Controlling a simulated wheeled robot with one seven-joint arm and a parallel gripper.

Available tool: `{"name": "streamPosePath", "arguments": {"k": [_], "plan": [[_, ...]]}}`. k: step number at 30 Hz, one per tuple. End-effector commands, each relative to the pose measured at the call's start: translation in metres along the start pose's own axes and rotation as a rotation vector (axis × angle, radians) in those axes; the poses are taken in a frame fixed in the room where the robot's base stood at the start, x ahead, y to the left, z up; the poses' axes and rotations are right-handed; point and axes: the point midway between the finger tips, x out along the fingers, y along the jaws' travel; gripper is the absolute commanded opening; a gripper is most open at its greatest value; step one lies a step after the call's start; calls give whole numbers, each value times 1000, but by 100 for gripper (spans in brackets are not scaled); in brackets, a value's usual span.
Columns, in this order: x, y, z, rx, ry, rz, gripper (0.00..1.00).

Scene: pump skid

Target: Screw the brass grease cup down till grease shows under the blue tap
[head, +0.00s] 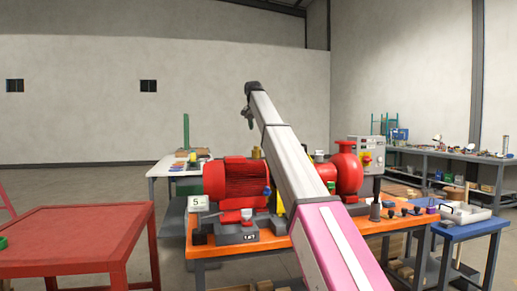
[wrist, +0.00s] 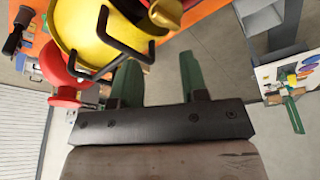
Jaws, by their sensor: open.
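A brass knob-like part (wrist: 165,12), which looks like the grease cup, shows at the top of the wrist view beside a yellow rounded body (wrist: 88,22) with dark bars. In the head view a small brass-coloured piece (head: 256,152) stands above the red motor (head: 235,182); I cannot tell if it is the same part. A small blue spot (head: 267,190), perhaps the blue tap, shows at the motor's right end. My gripper (wrist: 160,62) has its two green fingers apart and nothing between them, just below the yellow body. My arm hides its fingers in the head view. No grease is visible.
The skid stands on an orange bench (head: 390,224), with a red pump (head: 347,170) right of my arm. A red table (head: 75,232) is at left, a blue bench (head: 480,227) at right, and a grey shelf bench (head: 455,155) behind. Open floor shows between fingers and right-hand stands.

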Motion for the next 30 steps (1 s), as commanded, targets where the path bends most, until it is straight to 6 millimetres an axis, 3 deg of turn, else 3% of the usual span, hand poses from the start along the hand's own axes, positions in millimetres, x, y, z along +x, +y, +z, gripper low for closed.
{"name": "streamPosePath", "arguments": {"k": [6,12,20,30], "plan": [[-4,22,8,-412,46,-152,40],[-7,30,10,-629,98,-224,40],[5,28,10,-678,110,-237,40],[62,13,9,-675,108,-236,40]]}}
